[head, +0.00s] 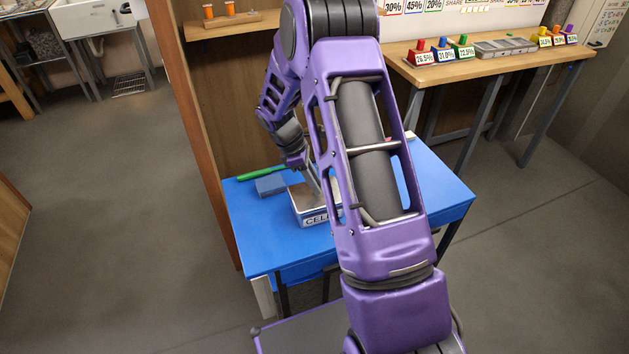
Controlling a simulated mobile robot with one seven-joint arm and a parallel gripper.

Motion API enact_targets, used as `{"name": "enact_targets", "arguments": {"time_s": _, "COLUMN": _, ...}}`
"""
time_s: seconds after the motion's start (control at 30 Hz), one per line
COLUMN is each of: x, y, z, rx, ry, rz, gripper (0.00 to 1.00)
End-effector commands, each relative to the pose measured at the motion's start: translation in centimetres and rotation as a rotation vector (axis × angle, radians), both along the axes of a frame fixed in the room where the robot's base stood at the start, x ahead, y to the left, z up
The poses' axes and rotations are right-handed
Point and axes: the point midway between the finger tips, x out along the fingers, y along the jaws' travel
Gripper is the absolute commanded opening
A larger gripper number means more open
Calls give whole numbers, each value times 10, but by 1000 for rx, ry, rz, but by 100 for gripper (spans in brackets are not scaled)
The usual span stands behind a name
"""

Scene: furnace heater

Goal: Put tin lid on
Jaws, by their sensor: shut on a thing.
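A pale metal tin (303,213) with a label beginning "CELL" stands on the blue table (262,240). My forearm hides its right side and the rest of the label. My gripper (314,182) points down over the tin and looks shut on a thin grey piece, seemingly the tin lid. That piece is small and partly hidden, so I cannot tell its outline or whether it touches the tin.
A blue-grey block (271,186) and a green stick-like tool (261,173) lie left of the tin. A brown wooden cabinet (240,85) stands behind the table. A wooden bench (490,58) with coloured labelled weights is at the back right. The floor left is clear.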

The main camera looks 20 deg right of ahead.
Motion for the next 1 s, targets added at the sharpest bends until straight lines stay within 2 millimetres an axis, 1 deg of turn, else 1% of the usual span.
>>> {"name": "enact_targets", "arguments": {"time_s": 0.6, "x": 0, "y": 0, "z": -16, "rx": 0, "ry": -1, "rz": 0, "gripper": 0}}
{"name": "enact_targets", "arguments": {"time_s": 0.77, "x": 0, "y": 0, "z": -15, "rx": 0, "ry": -1, "rz": 0, "gripper": 0}}
{"name": "enact_targets", "arguments": {"time_s": 0.8, "x": 0, "y": 0, "z": -15, "rx": 0, "ry": -1, "rz": 0, "gripper": 34}}
{"name": "enact_targets", "arguments": {"time_s": 0.93, "x": 0, "y": 0, "z": -15, "rx": 0, "ry": -1, "rz": 0, "gripper": 57}}
{"name": "enact_targets", "arguments": {"time_s": 0.97, "x": 0, "y": 0, "z": -15, "rx": 0, "ry": 0, "rz": 0, "gripper": 62}}
{"name": "enact_targets", "arguments": {"time_s": 1.0, "x": 0, "y": 0, "z": -15, "rx": 0, "ry": 0, "rz": 0, "gripper": 62}}
